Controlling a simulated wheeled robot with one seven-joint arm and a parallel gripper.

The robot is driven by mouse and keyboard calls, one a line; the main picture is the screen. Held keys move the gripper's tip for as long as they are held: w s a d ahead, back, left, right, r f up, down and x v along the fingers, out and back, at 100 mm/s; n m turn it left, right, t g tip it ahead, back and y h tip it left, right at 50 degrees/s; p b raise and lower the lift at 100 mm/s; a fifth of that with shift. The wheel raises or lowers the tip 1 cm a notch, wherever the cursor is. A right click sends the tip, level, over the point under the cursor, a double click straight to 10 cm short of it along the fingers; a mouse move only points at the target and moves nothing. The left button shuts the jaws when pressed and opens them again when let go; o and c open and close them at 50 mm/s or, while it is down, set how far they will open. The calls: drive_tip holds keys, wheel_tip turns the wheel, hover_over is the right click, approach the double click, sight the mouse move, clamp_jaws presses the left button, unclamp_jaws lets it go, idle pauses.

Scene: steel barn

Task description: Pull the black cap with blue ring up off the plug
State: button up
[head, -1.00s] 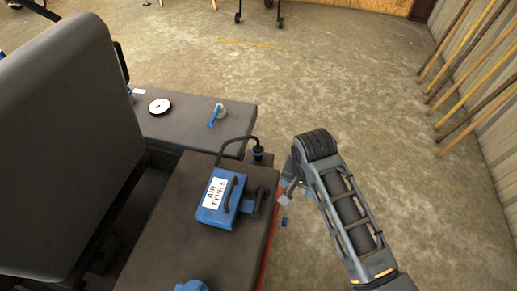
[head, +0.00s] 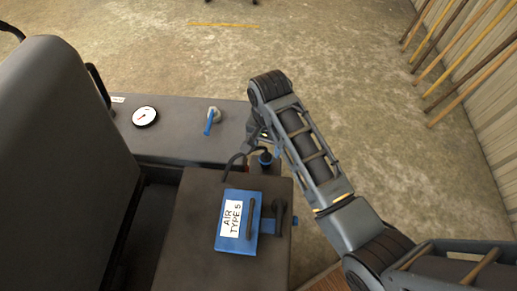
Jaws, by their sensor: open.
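The black cap with a blue ring (head: 265,160) stands upright near the right end of the machine, behind the blue box. A black hose or strap curves from the box side up to it. The plug under the cap is hidden. My gripper (head: 258,141) hangs just behind and above the cap, partly hidden by my own arm. It is open and holds nothing that I can see. I cannot tell whether it touches the cap.
A round gauge (head: 144,116) and a blue-handled valve (head: 211,120) are on the block behind. Poles (head: 462,60) lean on the right wall. Open concrete floor lies beyond.

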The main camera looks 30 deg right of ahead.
sight(267, 155)
wheel_tip(267, 155, down, 7)
drive_tip(key=shift+f, duration=0.15)
drive_tip(key=shift+c, duration=0.4)
clamp_jaws()
idle(0.4)
